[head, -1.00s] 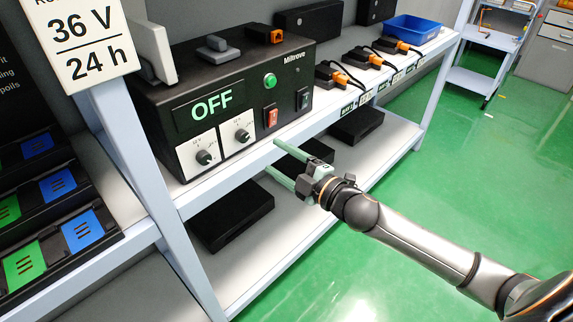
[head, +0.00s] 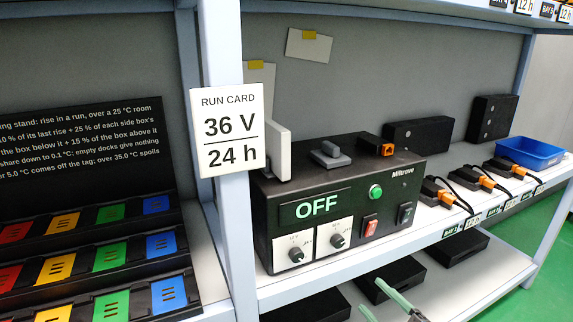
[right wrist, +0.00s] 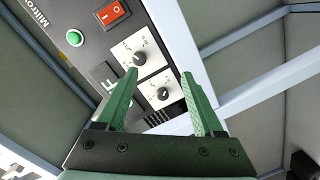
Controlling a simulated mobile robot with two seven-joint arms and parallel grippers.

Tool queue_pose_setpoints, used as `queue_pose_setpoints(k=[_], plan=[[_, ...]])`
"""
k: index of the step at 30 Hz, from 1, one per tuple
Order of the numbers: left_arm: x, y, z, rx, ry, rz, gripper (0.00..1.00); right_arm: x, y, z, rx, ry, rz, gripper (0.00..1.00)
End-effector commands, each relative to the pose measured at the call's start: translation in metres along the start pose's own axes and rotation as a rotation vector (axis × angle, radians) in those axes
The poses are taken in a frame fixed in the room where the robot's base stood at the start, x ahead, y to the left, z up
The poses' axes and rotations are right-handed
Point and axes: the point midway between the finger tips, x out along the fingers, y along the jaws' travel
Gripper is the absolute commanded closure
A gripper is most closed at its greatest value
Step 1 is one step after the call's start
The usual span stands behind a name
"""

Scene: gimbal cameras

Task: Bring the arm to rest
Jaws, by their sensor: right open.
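My right gripper (head: 388,306) shows at the bottom edge of the head view, below and in front of the black Miltrove unit; most of its arm is out of the picture. In the right wrist view its two green fingers (right wrist: 165,92) are spread apart with nothing between them. Beyond them are the unit's two white dial plates (right wrist: 150,70). The unit (head: 340,205) stands on the shelf with its display reading OFF, a green button (head: 375,191) and a red switch (head: 370,227). My left gripper is in neither view.
A run card (head: 231,130) reading 36 V / 24 h hangs on the shelf post. Colored docks (head: 110,252) stand at left. Several plugs with orange parts (head: 437,192) and a blue bin (head: 530,153) are at right. Black boxes (head: 395,284) lie on the lower shelf. Green floor shows at far right.

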Motion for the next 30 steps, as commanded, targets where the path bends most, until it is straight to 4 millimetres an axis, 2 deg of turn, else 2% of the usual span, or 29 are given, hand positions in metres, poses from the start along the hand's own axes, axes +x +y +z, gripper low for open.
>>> queue_pose_setpoints(k=[1, 5, 6, 9, 13, 15, 18, 30], plan=[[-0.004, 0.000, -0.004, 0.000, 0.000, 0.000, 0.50, -0.010, -0.028, 0.008, 0.116, -0.052, -0.036, 0.31], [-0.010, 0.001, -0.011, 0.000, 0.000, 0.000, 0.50, -0.047, -0.109, 0.030, 0.441, -0.225, -0.121, 0.31], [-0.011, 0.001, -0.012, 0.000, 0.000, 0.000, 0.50, -0.061, -0.133, 0.034, 0.538, -0.281, -0.143, 0.31], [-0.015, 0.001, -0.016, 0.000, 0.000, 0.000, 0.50, -0.098, -0.186, 0.040, 0.746, -0.417, -0.185, 0.31], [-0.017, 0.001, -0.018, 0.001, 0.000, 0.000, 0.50, -0.137, -0.234, 0.039, 0.935, -0.552, -0.215, 0.31], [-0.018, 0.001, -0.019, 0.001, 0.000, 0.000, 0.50, -0.150, -0.249, 0.037, 0.996, -0.599, -0.223, 0.31], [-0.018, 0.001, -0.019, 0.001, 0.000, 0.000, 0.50, -0.160, -0.259, 0.036, 1.037, -0.630, -0.227, 0.31], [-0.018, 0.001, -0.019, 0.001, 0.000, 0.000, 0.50, -0.161, -0.261, 0.036, 1.041, -0.633, -0.228, 0.31]])
